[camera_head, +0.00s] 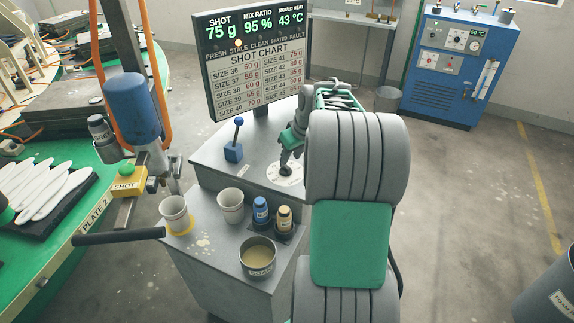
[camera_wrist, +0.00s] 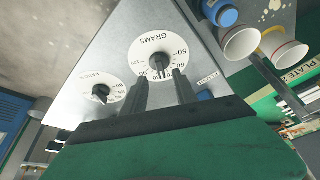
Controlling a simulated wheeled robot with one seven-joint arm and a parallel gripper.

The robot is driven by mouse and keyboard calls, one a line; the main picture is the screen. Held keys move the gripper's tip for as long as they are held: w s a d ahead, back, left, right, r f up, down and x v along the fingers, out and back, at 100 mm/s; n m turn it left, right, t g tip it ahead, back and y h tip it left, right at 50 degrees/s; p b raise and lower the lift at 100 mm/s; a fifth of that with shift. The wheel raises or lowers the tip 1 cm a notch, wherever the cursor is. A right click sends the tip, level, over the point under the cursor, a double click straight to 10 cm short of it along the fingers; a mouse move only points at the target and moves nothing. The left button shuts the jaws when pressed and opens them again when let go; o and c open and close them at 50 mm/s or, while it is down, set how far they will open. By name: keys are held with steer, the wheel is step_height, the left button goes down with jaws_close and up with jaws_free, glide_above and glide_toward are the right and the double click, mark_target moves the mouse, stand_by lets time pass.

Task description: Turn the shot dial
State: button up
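The shot dial is a white round face marked GRAMS (camera_wrist: 148,46) with a dark knob (camera_wrist: 160,64) at its middle. In the head view the dial (camera_head: 291,179) lies on the grey console top, partly hidden by my arm. My gripper (camera_wrist: 161,77) points down at this dial, its two dark fingers apart on either side of the knob. White dial face shows between the fingers and the knob, so I see no clear contact. My gripper is also in the head view (camera_head: 285,163), just over the dial. The display (camera_head: 255,55) reads SHOT 75 g.
A second white dial (camera_wrist: 92,84) is beside it. A blue-knobbed lever (camera_head: 234,150), cups (camera_head: 231,206), small bottles (camera_head: 261,211) and a pot (camera_head: 258,257) stand nearby. A green carousel (camera_head: 60,230) is at left, a blue cabinet (camera_head: 450,90) behind.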

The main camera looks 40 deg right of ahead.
mark_target(287, 167)
steer(key=x, duration=0.5)
steer(key=shift+f, duration=0.2)
jaws_close()
stand_by(0.3)
